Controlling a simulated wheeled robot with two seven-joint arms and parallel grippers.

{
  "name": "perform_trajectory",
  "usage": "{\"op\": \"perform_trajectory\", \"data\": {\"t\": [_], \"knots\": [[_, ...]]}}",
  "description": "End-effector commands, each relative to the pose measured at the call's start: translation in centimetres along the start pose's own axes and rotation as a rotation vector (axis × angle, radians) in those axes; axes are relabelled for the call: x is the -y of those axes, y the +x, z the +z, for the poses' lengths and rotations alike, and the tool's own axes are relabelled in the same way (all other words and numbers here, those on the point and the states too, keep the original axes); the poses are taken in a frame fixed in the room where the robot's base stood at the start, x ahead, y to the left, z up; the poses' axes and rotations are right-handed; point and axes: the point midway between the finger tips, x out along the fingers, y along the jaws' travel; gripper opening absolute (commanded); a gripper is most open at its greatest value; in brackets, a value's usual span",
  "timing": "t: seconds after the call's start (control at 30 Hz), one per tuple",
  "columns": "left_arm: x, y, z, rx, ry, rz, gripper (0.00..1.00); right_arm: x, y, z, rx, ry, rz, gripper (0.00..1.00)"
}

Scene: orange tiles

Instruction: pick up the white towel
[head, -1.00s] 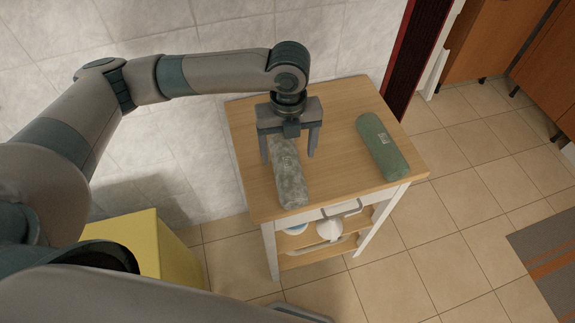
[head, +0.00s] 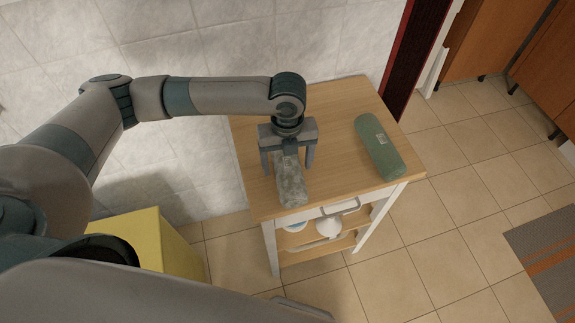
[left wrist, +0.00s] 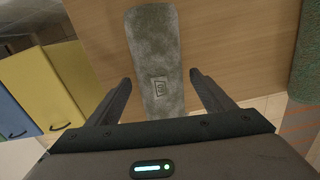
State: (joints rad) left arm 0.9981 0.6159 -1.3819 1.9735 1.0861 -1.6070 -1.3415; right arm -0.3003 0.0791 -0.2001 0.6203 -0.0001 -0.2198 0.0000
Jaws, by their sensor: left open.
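The white towel (head: 291,182) is a grey-white mottled roll lying on the wooden top of a small trolley. Its far end is hidden under my left gripper (head: 289,168) in the head view. That gripper is open and points down, with one finger on each side of the towel. In the left wrist view the towel (left wrist: 155,50) runs between the two spread fingers of the gripper (left wrist: 160,76), with gaps on both sides and a small label on it. My right gripper is not in view.
A green rolled towel (head: 381,148) lies to the right on the trolley top (head: 335,120). Dishes stand on the shelf below. A yellow box (head: 150,240) stands left of the trolley. A tiled wall is behind, and open floor is at the right.

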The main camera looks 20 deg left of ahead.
Motion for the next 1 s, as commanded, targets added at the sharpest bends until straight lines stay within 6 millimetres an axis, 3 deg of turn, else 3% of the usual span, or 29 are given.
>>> {"op": "perform_trajectory", "data": {"t": [0.4, 0.63, 1.0], "knots": [[0.02, -0.01, 0.02, 0.001, 0.0, 0.0, 0.75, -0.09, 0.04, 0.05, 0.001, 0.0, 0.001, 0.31], [0.02, -0.02, 0.03, 0.001, 0.0, 0.0, 0.2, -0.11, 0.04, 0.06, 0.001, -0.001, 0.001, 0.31], [0.09, -0.41, 0.09, 0.002, 0.0, -0.003, 0.2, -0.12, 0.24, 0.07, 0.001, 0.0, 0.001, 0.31]]}}
